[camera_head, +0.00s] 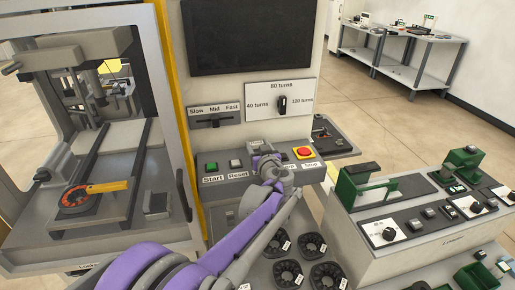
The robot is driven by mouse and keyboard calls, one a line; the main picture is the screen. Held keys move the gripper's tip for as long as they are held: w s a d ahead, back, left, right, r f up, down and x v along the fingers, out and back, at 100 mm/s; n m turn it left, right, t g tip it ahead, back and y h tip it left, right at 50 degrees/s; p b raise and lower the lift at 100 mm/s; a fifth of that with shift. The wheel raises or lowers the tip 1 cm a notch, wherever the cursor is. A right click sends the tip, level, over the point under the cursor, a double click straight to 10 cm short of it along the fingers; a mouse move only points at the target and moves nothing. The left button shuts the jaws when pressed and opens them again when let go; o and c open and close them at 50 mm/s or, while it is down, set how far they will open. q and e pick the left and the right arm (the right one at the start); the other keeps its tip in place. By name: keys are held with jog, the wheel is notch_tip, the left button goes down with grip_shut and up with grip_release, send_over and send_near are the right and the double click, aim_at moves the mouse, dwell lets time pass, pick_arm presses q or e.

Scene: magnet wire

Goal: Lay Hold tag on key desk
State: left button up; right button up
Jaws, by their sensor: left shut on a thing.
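My left gripper (264,153) is over the middle of the key desk (238,178), the sloping grey panel below the dark screen. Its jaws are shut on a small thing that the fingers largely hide. A small pale tag (256,142) shows at the fingertips, and I take it for the Hold tag; its lettering is too small to read. I cannot tell whether it touches the desk. The desk bears a green Start button (211,167), a grey Reset button (236,163) and a red stop button on yellow (304,153). My right gripper is not in view.
A turns dial (282,104) and speed slider (215,122) sit above the desk. An open-fronted machine (100,190) stands left. Several dark round parts (288,273) lie below. A bench unit (420,235) with green fixtures is at right.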

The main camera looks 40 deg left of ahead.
pick_arm(q)
jog(key=shift+w+a+f, duration=0.1)
jog(key=shift+a+f, duration=0.05)
jog(key=shift+f, duration=0.25)
jog(key=shift+f, duration=0.15)
jog(key=o, duration=1.3)
jog(key=shift+r, duration=0.25)
jog(key=v, duration=1.1)
jog(key=shift+d, duration=0.3)
jog(key=shift+s+d, duration=0.1)
jog(key=shift+s, duration=0.2)
